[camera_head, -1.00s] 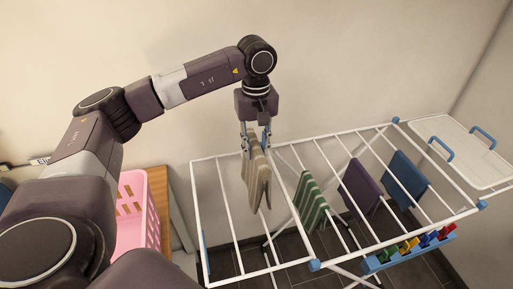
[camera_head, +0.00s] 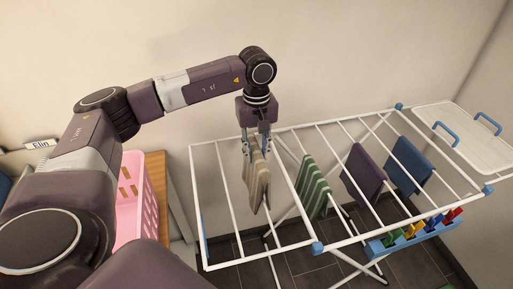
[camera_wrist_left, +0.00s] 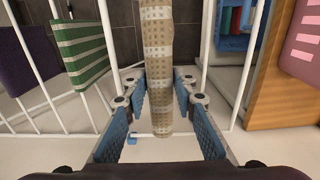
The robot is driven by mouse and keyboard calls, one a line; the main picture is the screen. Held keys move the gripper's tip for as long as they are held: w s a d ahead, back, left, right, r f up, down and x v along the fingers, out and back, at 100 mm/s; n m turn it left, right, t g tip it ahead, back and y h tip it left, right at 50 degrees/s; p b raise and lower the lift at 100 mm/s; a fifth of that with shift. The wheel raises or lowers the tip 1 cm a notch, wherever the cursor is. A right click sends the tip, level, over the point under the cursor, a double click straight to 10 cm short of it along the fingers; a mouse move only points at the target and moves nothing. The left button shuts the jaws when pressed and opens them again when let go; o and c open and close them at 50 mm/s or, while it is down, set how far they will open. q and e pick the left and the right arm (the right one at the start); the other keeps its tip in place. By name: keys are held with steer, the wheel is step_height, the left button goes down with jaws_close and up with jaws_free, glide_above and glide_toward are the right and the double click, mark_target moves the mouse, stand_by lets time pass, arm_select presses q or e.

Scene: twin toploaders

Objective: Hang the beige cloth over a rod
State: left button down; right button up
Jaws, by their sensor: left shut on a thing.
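The beige patterned cloth (camera_head: 258,182) hangs from my left gripper (camera_head: 256,147), at the left part of the white drying rack (camera_head: 230,266). The left gripper points down and is shut on the cloth's top. In the left wrist view the cloth (camera_wrist_left: 157,60) runs between the gripper's two blue-padded fingers (camera_wrist_left: 158,95). The white rack rods (camera_head: 226,195) lie on either side of the cloth. I cannot tell whether the cloth touches or straddles a rod. My right gripper is not in view.
A green striped cloth (camera_head: 313,186), a purple cloth (camera_head: 363,175) and a blue cloth (camera_head: 409,165) hang on rods to the right. A peg holder (camera_head: 410,240) is on the rack's front. A pink basket (camera_head: 150,205) stands left, beside the rack.

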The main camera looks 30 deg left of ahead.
arm_select(q)
step_height(320, 180, down, 3)
steer(key=shift+f+b, duration=0.1)
steer(key=shift+b, duration=0.6)
steer(key=shift+f, duration=0.3)
step_height(320, 180, down, 4)
steer(key=b, duration=0.4)
steer(key=shift+f, duration=0.2)
step_height(320, 180, down, 4)
steer(key=b, duration=0.2)
steer(key=shift+r+b, duration=0.2)
steer(key=shift+b, duration=0.2)
steer(key=shift+f, duration=0.4)
steer(key=shift+b, duration=0.3)
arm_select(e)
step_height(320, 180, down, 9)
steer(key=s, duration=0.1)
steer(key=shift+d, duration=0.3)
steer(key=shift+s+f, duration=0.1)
